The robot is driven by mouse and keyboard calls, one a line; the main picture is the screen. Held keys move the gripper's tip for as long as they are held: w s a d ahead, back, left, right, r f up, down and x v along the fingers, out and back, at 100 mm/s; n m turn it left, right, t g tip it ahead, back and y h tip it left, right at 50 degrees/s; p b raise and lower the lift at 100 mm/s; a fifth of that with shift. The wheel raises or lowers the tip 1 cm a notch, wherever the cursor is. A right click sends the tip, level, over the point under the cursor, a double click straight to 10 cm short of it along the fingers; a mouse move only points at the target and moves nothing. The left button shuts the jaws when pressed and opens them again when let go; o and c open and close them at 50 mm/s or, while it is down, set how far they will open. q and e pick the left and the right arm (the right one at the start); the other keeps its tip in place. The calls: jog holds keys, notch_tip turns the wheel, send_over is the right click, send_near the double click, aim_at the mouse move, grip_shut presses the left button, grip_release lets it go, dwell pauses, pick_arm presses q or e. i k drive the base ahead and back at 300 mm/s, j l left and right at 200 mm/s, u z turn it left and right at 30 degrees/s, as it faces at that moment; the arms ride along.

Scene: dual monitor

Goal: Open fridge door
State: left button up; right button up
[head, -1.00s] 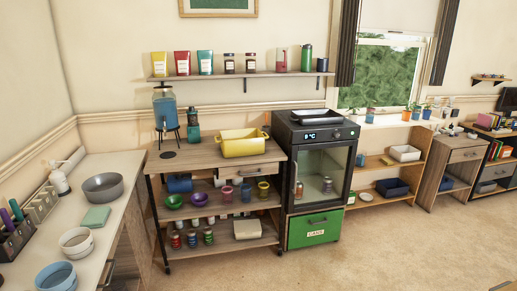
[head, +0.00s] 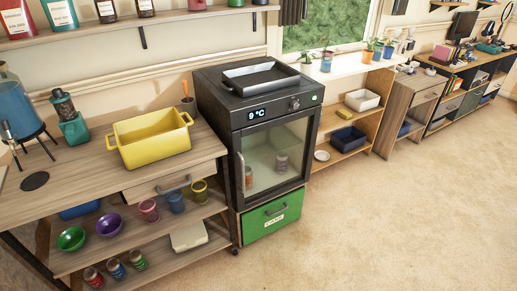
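A small black fridge (head: 262,140) with a glass door (head: 274,158) stands in the middle of the head view. Its display reads 9 °C. The door is shut, with a vertical handle (head: 241,171) along its left edge. Cans or jars show through the glass. A green drawer (head: 272,216) with a dark handle sits below the door. Neither of my grippers is in view.
A wooden shelf unit (head: 60,190) with a yellow bin (head: 150,139) on top stands close to the fridge's left side. A black tray (head: 260,75) lies on the fridge. A low wooden shelf (head: 345,120) stands at the right. The carpet (head: 400,220) in front is clear.

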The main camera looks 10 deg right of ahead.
aim_at(313, 112)
jog(key=i+l+z, duration=0.1)
jog(key=i+z, duration=0.6)
jog(key=z, duration=0.15)
jog(key=i+j+z, duration=0.2)
jog(key=i+z, duration=0.25)
jog(key=i+l+u, duration=0.15)
jog(key=i+l, duration=0.25)
jog(key=i, duration=0.15)
